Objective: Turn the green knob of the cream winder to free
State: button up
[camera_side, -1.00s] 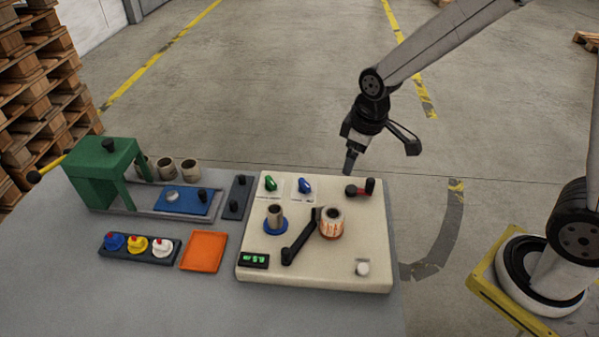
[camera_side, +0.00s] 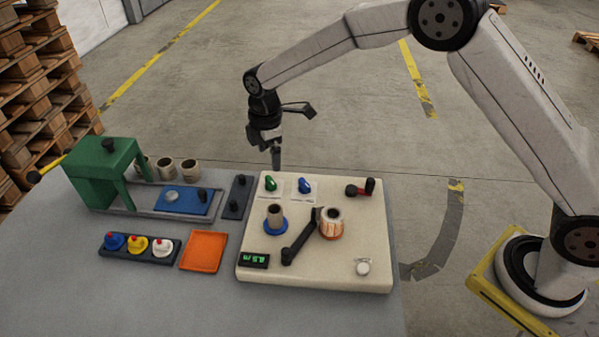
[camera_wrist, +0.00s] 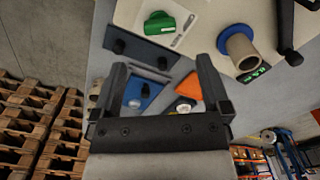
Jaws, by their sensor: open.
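The cream winder (camera_side: 330,268) sits at the right end of the grey table. Its green knob (camera_side: 270,183) is at the back left corner of the top; it also shows at the top of the wrist view (camera_wrist: 160,23), with a pale label strip beside it. The label is too small to read. My gripper (camera_side: 276,166) is above the back edge of the winder, close behind the green knob and apart from it. In the wrist view my gripper (camera_wrist: 162,72) has its two fingers spread, with nothing between them, and the knob lies beyond the fingertips.
A blue knob (camera_side: 304,186) stands right of the green one. The winder also bears a core on a blue flange (camera_side: 276,226), a black crank arm (camera_side: 299,240) and a label roll (camera_side: 331,223). A dark block (camera_side: 237,197) and a green press (camera_side: 102,172) stand to the left.

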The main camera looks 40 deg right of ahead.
aim_at(270, 180)
jog(key=shift+f, duration=0.1)
jog(key=shift+f, duration=3.85)
jog(key=shift+c, duration=0.2)
jog(key=c, duration=1.2)
jog(key=shift+c, duration=0.2)
jog(key=shift+m, duration=0.4)
jog(key=m, duration=1.3)
